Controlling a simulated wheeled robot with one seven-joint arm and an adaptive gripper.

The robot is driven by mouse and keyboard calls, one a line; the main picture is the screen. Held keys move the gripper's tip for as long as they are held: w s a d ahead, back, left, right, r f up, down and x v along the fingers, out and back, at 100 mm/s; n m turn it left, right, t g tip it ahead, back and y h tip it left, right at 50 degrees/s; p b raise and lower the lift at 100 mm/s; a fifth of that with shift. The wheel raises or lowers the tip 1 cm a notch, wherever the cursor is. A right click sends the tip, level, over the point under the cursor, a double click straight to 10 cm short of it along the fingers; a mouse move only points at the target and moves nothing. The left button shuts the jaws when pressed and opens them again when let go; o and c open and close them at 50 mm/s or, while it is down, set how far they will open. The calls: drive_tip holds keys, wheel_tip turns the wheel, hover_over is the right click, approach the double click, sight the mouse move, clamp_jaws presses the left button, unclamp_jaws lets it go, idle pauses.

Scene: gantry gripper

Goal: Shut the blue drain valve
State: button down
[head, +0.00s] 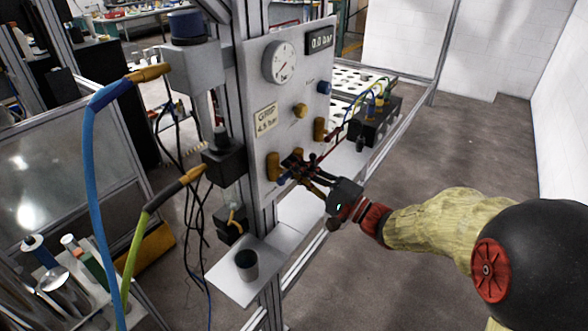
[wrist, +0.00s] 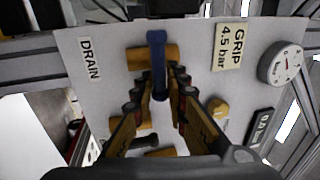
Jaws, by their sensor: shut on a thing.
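The blue drain valve handle (wrist: 158,66) is a short lever on a brass body (wrist: 135,55), beside a DRAIN label (wrist: 88,58) on the grey panel. In the wrist view the lever lies crosswise to the brass body. My gripper (wrist: 159,84) has its two fingers on either side of the lever, shut on it. In the head view my gripper (head: 297,165) is at the panel's lower part, by the left brass body (head: 272,166). Only a bit of the blue lever (head: 282,180) shows there; the fingers hide the rest.
The panel also carries a round gauge (head: 280,62), a display (head: 320,40) reading 0.0 bar, a brass knob (head: 300,110) and a second brass fitting (head: 320,129). A cup (head: 246,265) stands on a shelf below. Hoses hang at the left; floor at the right is clear.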

drive_tip(key=c, duration=1.9)
unclamp_jaws()
drive_tip(key=shift+f, duration=0.1)
drive_tip(key=shift+d, duration=0.1)
drive_tip(key=v, duration=1.2)
